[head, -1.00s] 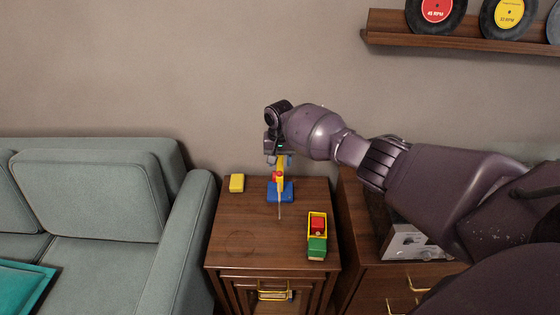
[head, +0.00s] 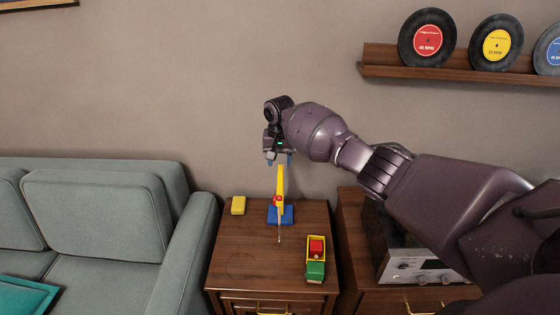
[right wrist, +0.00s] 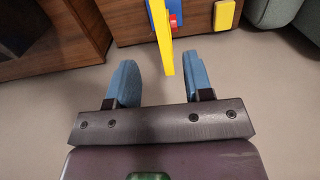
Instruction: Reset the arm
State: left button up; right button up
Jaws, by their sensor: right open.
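My right arm reaches in from the right in the head view. Its gripper (head: 279,159) hangs above the small wooden cabinet (head: 235,268), just above the top of a yellow, red and blue toy crane (head: 280,184). In the right wrist view the gripper (right wrist: 164,75) has its two blue fingers wide apart. The tip of the crane's yellow arm (right wrist: 162,40) shows beyond and partly between them, with no grip on it. The crane stands upright on its blue base. My left gripper is not in view.
A yellow block (head: 238,205) and a green and yellow toy truck (head: 316,262) with a red load sit on the cabinet. A grey-green sofa (head: 95,215) stands left. A silver-fronted device (head: 415,268) is right, below my arm. A wall shelf (head: 460,68) holds records.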

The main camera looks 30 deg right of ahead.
dwell(0.3)
jog(key=w+a+r+n+t, duration=0.6)
jog(key=w+t, duration=0.1)
jog(key=w, duration=0.1)
jog(key=s+a+f+n+t+y, duration=0.3)
jog(key=s+a+n+t, duration=0.25)
jog(key=s+a, duration=0.3)
jog(key=s+d+f+m+h, duration=0.1)
jog(key=s+f, duration=0.5)
jog(key=s, duration=0.7)
jog(key=s+d+f+m+g+h, duration=0.1)
jog(key=s+f, duration=0.5)
jog(key=s, duration=0.8)
jog(key=s+d+f+m+h, duration=0.1)
jog(key=s+d+f+m, duration=0.1)
jog(key=s+f, duration=0.5)
jog(key=s+d, duration=0.1)
jog(key=s, duration=0.5)
jog(key=shift+s+d, duration=0.25)
jog(key=shift+s, duration=0.15)
jog(key=shift+g, duration=0.25)
